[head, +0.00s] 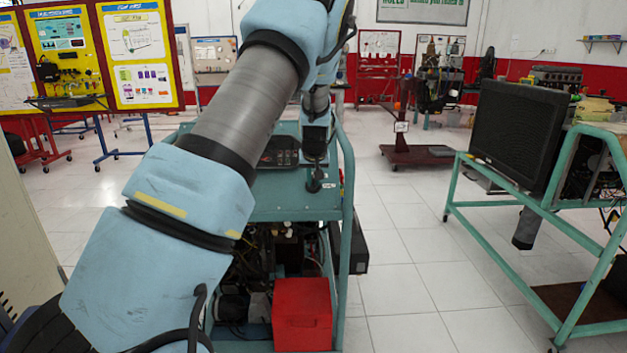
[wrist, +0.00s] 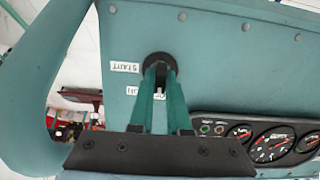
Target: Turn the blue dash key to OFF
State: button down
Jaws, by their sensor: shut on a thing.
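The dash key sits in a round black switch (wrist: 157,58) on the teal panel in the wrist view. My gripper (wrist: 161,72) has its two teal fingers shut on the key at this switch. The fingers hide most of the key, so its blue colour and exact angle are hard to tell. An upside-down START label (wrist: 125,67) and an ON label (wrist: 131,90) lie left of the fingers. Another white label (wrist: 160,97) shows partly between the fingers. In the head view my gripper (head: 314,180) is down at the panel top of the teal cart (head: 270,208).
A gauge cluster (wrist: 270,145) is at the lower right in the wrist view. A teal frame tube (wrist: 35,90) curves along the left. In the head view a red box (head: 302,315) is low on the cart, and another trainer with a black radiator (head: 517,135) stands right. Tiled floor lies between.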

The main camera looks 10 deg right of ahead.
jog(key=c, duration=0.9)
grip_release()
jog(key=shift+f, duration=0.15)
jog(key=b+v, duration=0.2)
jog(key=v, duration=0.9)
jog(key=s+a+f+n+g, duration=0.1)
jog(key=s+a+f, duration=0.1)
jog(key=s+a, duration=0.35)
jog(key=s+a+f+g, duration=0.1)
jog(key=s+a+f, duration=0.15)
jog(key=a, duration=0.65)
jog(key=s+a+g, duration=0.1)
jog(key=s+a, duration=0.2)
jog(key=s, duration=0.3)
jog(key=s+a+f, duration=0.1)
jog(key=s+a, duration=0.3)
jog(key=s, duration=0.2)
jog(key=s+a+f+g+y, duration=0.1)
jog(key=s+a, duration=0.2)
jog(key=s, duration=0.4)
jog(key=shift+a+f+g, duration=0.25)
jog(key=shift+a+g, duration=0.05)
jog(key=shift+a, duration=0.05)
